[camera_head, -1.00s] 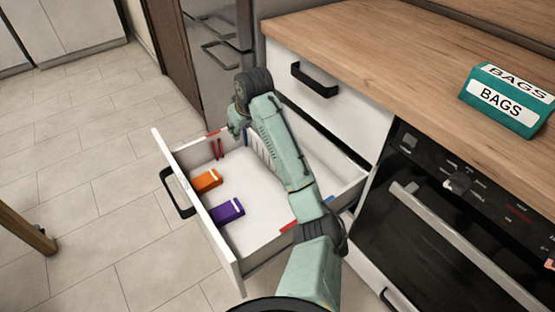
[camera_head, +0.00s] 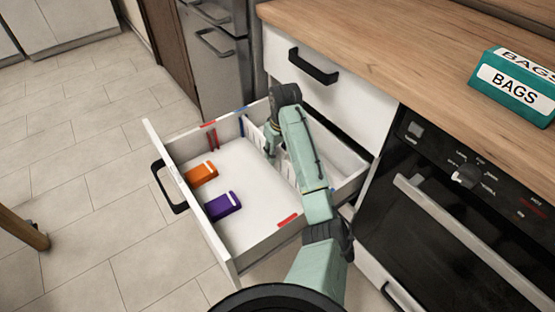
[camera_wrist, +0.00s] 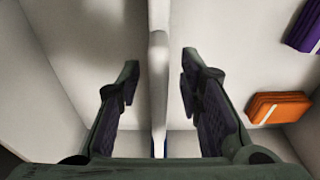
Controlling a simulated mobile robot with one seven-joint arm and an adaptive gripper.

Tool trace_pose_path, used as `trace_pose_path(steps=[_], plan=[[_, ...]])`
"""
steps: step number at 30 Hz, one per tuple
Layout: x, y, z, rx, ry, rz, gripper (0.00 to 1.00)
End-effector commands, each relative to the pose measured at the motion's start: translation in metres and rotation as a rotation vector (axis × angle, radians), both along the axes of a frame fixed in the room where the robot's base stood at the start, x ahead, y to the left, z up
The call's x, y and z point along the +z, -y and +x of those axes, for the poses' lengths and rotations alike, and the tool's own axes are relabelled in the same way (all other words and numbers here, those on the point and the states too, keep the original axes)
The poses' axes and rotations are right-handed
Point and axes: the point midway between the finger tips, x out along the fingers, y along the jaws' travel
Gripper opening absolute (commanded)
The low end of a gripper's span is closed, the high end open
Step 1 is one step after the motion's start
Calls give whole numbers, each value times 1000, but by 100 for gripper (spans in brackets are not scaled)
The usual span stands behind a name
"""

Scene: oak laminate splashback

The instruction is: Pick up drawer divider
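The drawer divider (camera_head: 254,134) is a thin white upright panel standing across the open drawer (camera_head: 262,232). My arm hides part of it in the head view. In the wrist view the divider (camera_wrist: 159,40) is seen edge-on, running down the middle of the picture. My gripper (camera_head: 271,146) is low at the divider in the head view. In the wrist view my gripper (camera_wrist: 160,75) is open, with one finger on each side of the divider. A gap shows between each finger and the panel.
An orange box (camera_head: 201,174) and a purple box (camera_head: 223,206) lie in the drawer's front compartment. Red and blue marks sit on the drawer's walls. The counter (camera_head: 400,55) overhangs the back and holds a teal BAGS box (camera_head: 515,88). An oven (camera_head: 440,210) stands at right.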

Motion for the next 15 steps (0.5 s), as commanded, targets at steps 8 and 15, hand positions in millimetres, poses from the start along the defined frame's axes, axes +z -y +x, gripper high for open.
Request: trace_pose_path(steps=[8,15], plan=[[-18,-1,2,0,1,-1,33],[-17,-1,2,0,1,-1,26]])
